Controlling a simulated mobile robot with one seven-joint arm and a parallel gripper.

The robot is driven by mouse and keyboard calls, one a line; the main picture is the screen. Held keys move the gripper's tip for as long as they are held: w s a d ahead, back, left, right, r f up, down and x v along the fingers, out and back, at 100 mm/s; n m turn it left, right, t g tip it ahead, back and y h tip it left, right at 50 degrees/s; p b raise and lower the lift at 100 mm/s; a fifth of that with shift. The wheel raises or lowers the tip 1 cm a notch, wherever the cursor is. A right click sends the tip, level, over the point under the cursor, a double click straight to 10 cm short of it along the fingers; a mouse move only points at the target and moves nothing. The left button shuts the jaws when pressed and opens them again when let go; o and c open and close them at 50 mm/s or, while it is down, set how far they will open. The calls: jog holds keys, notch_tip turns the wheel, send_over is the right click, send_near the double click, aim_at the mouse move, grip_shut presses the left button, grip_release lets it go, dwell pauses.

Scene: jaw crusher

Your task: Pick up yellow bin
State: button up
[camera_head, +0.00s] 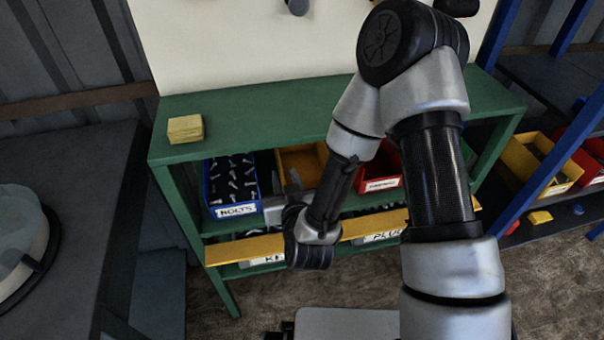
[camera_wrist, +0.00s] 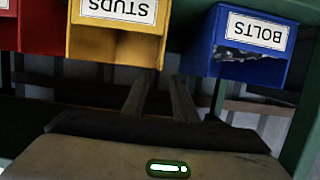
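The yellow bin (camera_head: 305,158) stands on the green shelf unit between the blue and red bins, partly hidden by my arm and gripper. In the wrist view, which is upside down, the yellow bin (camera_wrist: 112,46) carries a white STUDS label. My gripper (camera_head: 291,183) is in front of the yellow bin's lower left side in the head view. In the wrist view my gripper (camera_wrist: 160,82) has its two fingers apart with nothing visible between them. The fingers point towards the space between the yellow and blue bins, and no contact with the bin shows.
A blue bin (camera_head: 232,180) labelled BOLTS is left of the yellow bin, a red bin (camera_head: 381,170) right. A yellow rail (camera_head: 243,249) crosses the shelf front below. A yellow block (camera_head: 185,128) lies on the green top (camera_head: 250,105). Another yellow bin (camera_head: 528,163) is far right.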

aim_at(281, 163)
jog(key=b+x, duration=0.1)
jog(key=x, duration=0.9)
jog(key=shift+w+d, duration=0.1)
grip_shut()
jog(key=shift+r, duration=0.1)
dwell(1.1)
